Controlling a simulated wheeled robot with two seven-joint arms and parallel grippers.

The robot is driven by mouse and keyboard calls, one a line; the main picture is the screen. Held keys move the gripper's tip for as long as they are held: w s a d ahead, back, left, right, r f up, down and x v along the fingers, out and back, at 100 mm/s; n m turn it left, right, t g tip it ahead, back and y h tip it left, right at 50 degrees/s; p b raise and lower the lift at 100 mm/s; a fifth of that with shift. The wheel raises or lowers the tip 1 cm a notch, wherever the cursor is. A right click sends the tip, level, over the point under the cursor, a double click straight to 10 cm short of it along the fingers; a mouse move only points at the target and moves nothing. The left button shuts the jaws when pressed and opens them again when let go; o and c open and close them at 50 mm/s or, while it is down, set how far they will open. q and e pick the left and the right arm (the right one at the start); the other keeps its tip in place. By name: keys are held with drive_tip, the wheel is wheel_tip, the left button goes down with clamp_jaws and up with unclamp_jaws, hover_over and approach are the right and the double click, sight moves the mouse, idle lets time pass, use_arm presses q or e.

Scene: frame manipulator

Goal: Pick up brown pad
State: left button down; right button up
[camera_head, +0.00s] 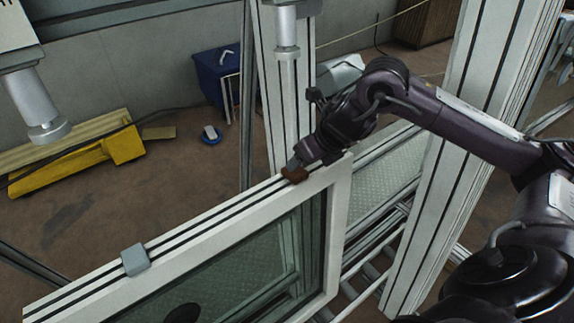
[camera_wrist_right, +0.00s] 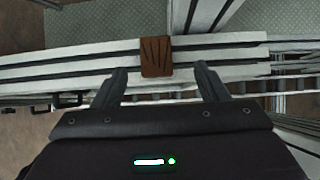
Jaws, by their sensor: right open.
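The brown pad (camera_head: 295,174) lies on the top edge of the white window frame (camera_head: 210,232), near its right corner in the head view. In the right wrist view the brown pad (camera_wrist_right: 156,57) sits across the grooved frame top, just beyond and between the two fingertips. My right gripper (camera_wrist_right: 163,76) is open and empty, with one finger on each side of the pad's line. In the head view my right gripper (camera_head: 298,163) is right at the pad and partly covers it. I cannot tell there whether it touches the pad. My left gripper does not show.
A grey block (camera_head: 135,260) sits on the frame top farther left. White uprights (camera_head: 440,150) stand right of the frame, and a grey cylinder (camera_head: 286,38) hangs above. A yellow part (camera_head: 85,165) and a blue box (camera_head: 217,75) lie on the floor behind.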

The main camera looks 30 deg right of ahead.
sight(297, 172)
drive_tip(key=shift+w+f+p, duration=0.2)
drive_tip(key=shift+f+p, duration=0.15)
drive_tip(key=shift+f, duration=0.4)
drive_tip(key=shift+w+a+f+p, duration=0.2)
drive_tip(key=shift+w+f+p, duration=0.05)
drive_tip(key=shift+f+p, duration=0.25)
drive_tip(key=shift+w+a+f+p, duration=0.25)
drive_tip(key=shift+f+p, duration=0.1)
drive_tip(key=shift+f, duration=0.15)
drive_tip(key=shift+x, duration=1.2)
drive_tip(key=shift+w+d+f, duration=0.1)
drive_tip(key=shift+w, duration=0.05)
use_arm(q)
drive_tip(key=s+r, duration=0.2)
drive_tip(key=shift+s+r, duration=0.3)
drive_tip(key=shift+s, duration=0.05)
use_arm(e)
drive_tip(key=c, duration=1.1)
